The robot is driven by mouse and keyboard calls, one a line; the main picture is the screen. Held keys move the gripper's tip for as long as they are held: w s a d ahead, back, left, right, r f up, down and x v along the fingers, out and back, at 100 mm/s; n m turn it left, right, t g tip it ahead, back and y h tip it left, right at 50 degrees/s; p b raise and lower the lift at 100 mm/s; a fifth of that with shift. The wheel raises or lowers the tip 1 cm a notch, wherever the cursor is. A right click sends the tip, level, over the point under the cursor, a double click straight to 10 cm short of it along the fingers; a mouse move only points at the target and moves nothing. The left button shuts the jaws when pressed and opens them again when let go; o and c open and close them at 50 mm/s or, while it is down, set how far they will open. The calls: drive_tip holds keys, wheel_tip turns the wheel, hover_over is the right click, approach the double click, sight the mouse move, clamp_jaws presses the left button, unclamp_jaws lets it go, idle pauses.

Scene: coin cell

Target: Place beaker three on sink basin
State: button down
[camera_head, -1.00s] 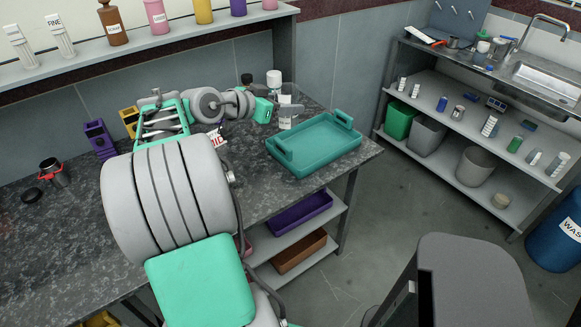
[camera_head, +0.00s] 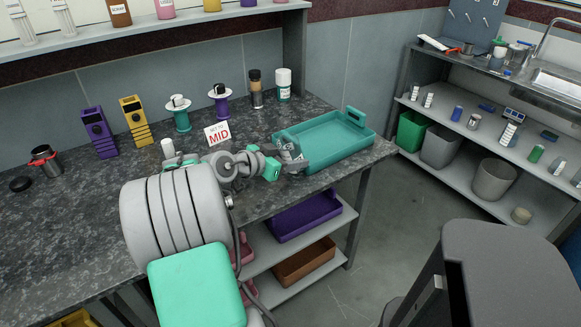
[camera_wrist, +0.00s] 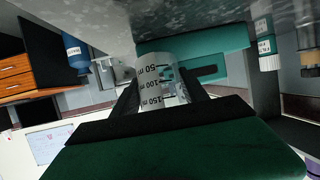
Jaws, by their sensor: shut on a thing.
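My gripper (camera_head: 293,164) is shut on a clear beaker (camera_head: 289,150) beside the left end of the teal tray on the dark counter. In the wrist view the beaker (camera_wrist: 163,82) shows black volume marks and sits between the two dark fingers (camera_wrist: 162,98). Its label is not visible, so I cannot tell its number. The sink basin (camera_head: 562,84) is a metal bowl in the light counter at the far right, partly cut off by the frame edge.
The teal tray (camera_head: 358,151) lies on the right end of the dark counter. Open floor (camera_head: 395,205) lies between the two counters. Cups and bottles stand left of the sink.

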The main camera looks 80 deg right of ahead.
drive_tip(key=c, duration=1)
unclamp_jaws()
drive_tip(key=shift+s+a+f, duration=0.15)
drive_tip(key=shift+f, duration=0.55)
drive_tip(key=shift+c, duration=0.2)
drive_tip(key=shift+o, duration=0.8)
drive_tip(key=o, duration=0.4)
drive_tip(key=shift+d+r, duration=0.2)
